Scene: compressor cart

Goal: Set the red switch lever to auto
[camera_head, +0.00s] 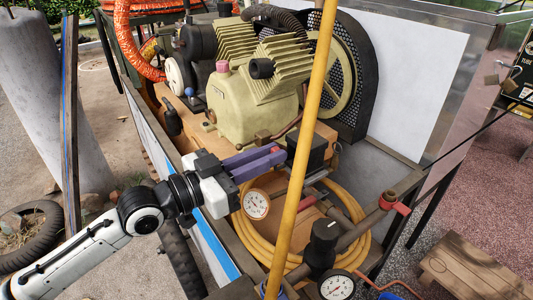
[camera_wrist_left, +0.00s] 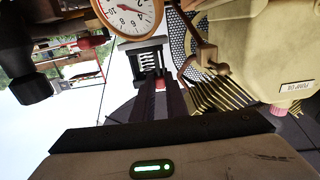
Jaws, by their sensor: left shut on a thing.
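The red switch lever (camera_wrist_left: 160,83) shows only as a small red patch between my left fingertips in the left wrist view. It is mostly hidden by the dark fingers. It belongs to the black switch box (camera_head: 310,148), which also shows beyond the fingertips in the left wrist view (camera_wrist_left: 148,58). My left gripper (camera_head: 282,153) has purple fingers reaching right to the face of this box. It is shut on the lever, as the left wrist view (camera_wrist_left: 160,88) also shows. The lever's setting and the auto mark cannot be read. My right gripper is not in view.
A yellow pole (camera_head: 302,130) crosses in front of the box. The cream compressor (camera_head: 240,105) stands behind my left gripper. A white gauge (camera_head: 256,204) sits just below the fingers. A coiled yellow hose (camera_head: 352,213) and a red-handled valve (camera_head: 390,201) lie to the lower right.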

